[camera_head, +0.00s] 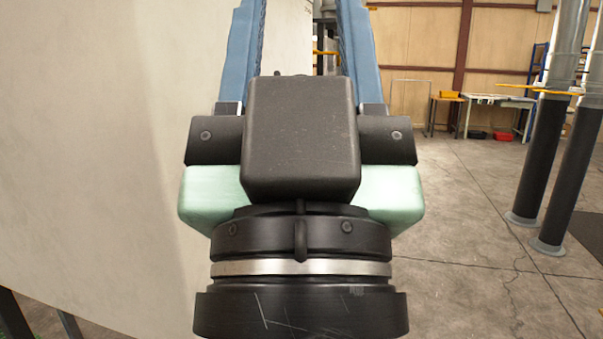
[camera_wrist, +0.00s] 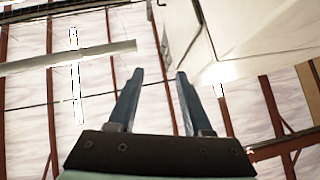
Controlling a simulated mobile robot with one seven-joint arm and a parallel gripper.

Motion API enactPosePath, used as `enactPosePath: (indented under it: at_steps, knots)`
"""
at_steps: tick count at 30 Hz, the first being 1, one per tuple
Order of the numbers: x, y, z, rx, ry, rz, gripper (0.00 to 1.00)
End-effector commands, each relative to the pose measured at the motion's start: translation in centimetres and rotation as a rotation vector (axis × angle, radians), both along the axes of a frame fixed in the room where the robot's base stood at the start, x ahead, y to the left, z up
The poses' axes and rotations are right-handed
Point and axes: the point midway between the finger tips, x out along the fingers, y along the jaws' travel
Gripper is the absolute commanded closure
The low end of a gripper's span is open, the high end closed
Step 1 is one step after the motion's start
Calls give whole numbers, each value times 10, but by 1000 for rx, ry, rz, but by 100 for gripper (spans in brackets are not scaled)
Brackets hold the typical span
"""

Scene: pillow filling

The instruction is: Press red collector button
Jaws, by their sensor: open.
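No red collector button can be made out in either view. My gripper (camera_head: 302,40) fills the middle of the head view, its two blue fingers spread apart and running past the top edge. In the wrist view my gripper (camera_wrist: 160,76) is open, with nothing between the fingertips. The gripper body hides much of the middle of the head view.
A large pale curved wall (camera_head: 90,130) stands close on the left. Dark pipes (camera_head: 545,150) rise from the floor at right. A table (camera_head: 495,100) stands far back, with red items (camera_head: 502,136) beneath. Concrete floor (camera_head: 460,230) is clear between.

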Motion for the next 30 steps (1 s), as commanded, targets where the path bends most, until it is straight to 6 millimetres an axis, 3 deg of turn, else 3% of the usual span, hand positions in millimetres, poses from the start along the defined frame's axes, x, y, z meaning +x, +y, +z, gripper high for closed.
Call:
enactPosePath:
  at_steps: [1, 12, 16, 24, 30]
  knots:
    - [0, 0, 33, 0, 0, 0, 50]
    - [0, 0, 140, 0, 0, 1, 50]
    - [0, 0, 152, 0, 0, 1, 50]
    - [0, 0, 149, 0, 1, 1, 50]
    - [0, 0, 149, 0, 1, 1, 86]
